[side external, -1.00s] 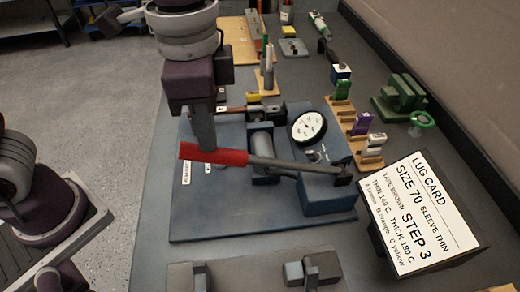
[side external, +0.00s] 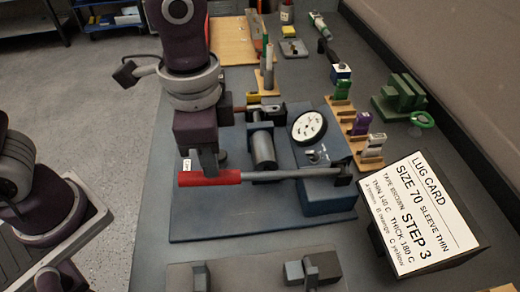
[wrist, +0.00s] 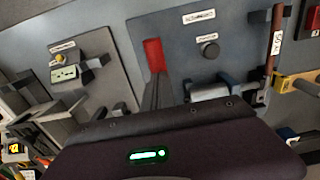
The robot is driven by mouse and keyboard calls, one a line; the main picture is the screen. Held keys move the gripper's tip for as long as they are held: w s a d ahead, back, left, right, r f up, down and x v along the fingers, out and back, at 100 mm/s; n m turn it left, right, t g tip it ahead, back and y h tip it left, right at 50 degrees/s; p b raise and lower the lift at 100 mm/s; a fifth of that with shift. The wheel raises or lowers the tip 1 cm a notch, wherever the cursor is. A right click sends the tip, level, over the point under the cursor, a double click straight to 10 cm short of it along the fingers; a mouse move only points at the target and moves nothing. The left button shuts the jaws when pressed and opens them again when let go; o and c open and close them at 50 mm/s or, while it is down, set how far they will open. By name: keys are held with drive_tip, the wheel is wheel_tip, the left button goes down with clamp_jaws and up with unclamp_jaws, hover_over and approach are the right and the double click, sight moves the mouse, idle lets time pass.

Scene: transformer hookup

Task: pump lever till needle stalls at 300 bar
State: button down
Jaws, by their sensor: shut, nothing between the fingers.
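The pump lever has a red handle (side external: 209,178) and a grey shaft that runs right to a pivot on the blue pump block (side external: 322,196). It lies almost level across the side view. My gripper (side external: 208,172) is shut and empty, with its fingertips at the red handle from above; whether they touch it is hard to tell. In the wrist view the red handle (wrist: 154,55) shows just beyond the dark fingers (wrist: 154,92). The round white pressure gauge (side external: 308,127) stands behind the lever; its needle is too small to read.
A lug card (side external: 419,213) on a dark stand is at the right front. Small tools and wooden holders (side external: 362,135) stand behind the pump. A grey plate with clamps (side external: 312,268) lies in front. The blue base plate (side external: 215,222) is bare at front left.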

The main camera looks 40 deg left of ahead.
wheel_tip(320, 180, up, 13)
drive_tip(key=s+a+f+n+t, duration=0.2)
drive_tip(key=s+a+n, duration=0.1)
drive_tip(key=a, duration=0.4)
drive_tip(key=s+a+f+n+t, duration=0.1)
drive_tip(key=s+a+n+t, duration=0.2)
drive_tip(key=a+n, duration=0.3)
drive_tip(key=shift+s+a+f+t, duration=0.35)
drive_tip(key=shift+s+a, duration=0.35)
drive_tip(key=shift+a, duration=0.2)
idle(1.5)
